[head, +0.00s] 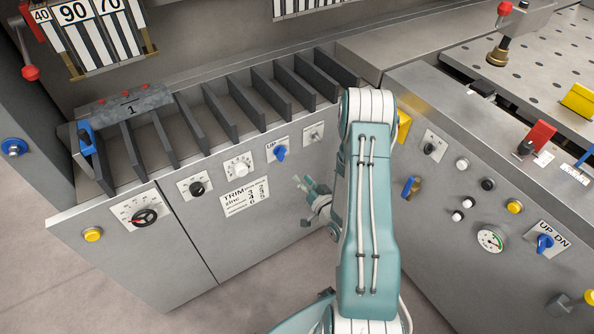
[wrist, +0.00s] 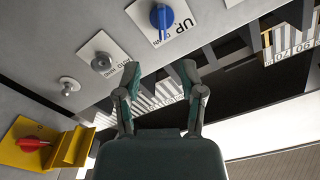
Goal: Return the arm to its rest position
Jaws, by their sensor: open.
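My gripper (head: 311,187) is in front of the panel bender's front panel (head: 262,238), at the left of my raised teal arm in the head view. Its fingers are apart, with nothing between them. In the wrist view my gripper (wrist: 160,78) points toward the upper part of the picture, and its two fingers stand open below the blue UP/DOWN knob (wrist: 161,17). Whether a fingertip touches the panel cannot be told. My forearm hides part of the corner between the two panels in the head view.
A slotted rack (head: 222,110) with dark dividers runs above the left panel. The right panel has a blue-handled valve (head: 410,187), a gauge (head: 490,239) and several buttons. A perforated table (head: 525,62) lies behind it. Bare floor (head: 60,285) shows at the lower left.

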